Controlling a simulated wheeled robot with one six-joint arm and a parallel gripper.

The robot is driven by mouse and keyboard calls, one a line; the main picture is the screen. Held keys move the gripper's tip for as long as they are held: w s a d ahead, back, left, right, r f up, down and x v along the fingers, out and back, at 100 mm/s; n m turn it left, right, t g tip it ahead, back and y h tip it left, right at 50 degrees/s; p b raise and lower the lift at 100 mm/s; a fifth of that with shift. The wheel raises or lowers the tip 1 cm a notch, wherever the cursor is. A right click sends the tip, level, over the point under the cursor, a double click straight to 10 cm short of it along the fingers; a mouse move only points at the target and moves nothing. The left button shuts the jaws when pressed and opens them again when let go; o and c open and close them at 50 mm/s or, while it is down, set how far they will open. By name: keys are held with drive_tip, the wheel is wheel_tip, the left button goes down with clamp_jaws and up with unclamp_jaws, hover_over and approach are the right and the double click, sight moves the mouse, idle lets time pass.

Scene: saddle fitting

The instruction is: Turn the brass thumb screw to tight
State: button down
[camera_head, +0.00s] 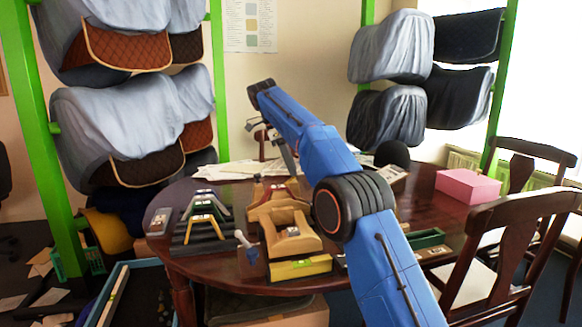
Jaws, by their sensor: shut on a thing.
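My gripper (291,168) points down over the back of the wooden saddle tree (297,243), partly behind my own blue arm. It is shut at the tree's raised rear arch (272,193). The brass thumb screw cannot be made out; the place between the fingertips is small and hidden, and the grip there fits the screw. The tree stands on a yellow-fronted block (300,268) at the table's near edge. A small pale label shows on the tree.
A dark stepped rack (200,236) with several arch-shaped plates stands left of the tree. A small upright tool with a pale head (243,240) is beside the tree. A pink box (467,187) is at the right of the round table (170,252). Chairs stand close on the right.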

drive_tip(key=c, duration=1.6)
unclamp_jaws()
